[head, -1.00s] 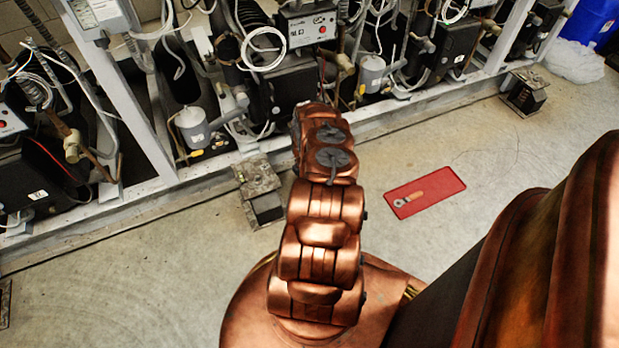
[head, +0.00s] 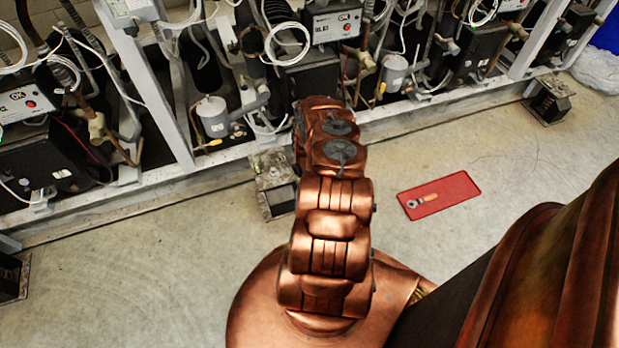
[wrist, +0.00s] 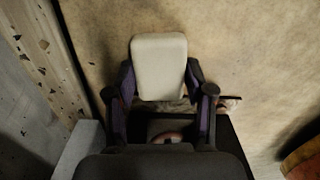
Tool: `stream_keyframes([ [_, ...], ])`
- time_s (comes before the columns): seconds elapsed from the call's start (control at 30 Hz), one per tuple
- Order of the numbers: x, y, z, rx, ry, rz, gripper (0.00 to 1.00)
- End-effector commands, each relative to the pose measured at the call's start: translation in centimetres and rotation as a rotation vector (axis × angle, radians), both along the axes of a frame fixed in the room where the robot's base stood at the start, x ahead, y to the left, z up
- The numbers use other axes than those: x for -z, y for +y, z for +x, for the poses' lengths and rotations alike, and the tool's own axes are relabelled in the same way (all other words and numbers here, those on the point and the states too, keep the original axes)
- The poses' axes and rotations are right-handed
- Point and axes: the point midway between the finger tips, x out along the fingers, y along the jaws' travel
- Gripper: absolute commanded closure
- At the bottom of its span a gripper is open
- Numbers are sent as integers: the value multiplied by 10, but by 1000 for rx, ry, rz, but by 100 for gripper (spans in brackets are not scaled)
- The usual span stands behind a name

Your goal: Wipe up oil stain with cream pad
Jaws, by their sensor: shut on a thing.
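The cream pad (wrist: 158,62) shows in the wrist view as a pale rounded block. My gripper (wrist: 160,92) is shut on it, with a dark finger on each side of its lower part. The pad is over the tan concrete floor; I cannot tell whether it touches it. In the head view my copper arm hides the gripper and pad. I see no clear oil stain in any view.
The compressor rack's rail (head: 225,161) runs across behind, with rack feet (head: 274,184) on the floor. Floor between arm and mat is open.

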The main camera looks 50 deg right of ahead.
Motion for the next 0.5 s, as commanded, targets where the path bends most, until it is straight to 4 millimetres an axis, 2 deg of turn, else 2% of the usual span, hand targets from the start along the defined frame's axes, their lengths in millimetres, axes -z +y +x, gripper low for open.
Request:
stream_keyframes([
  [0.17, 0, -1, 0, 1, 0, -1, 83],
  [0.5, 1, -24, -14, 2, -3, -3, 83],
])
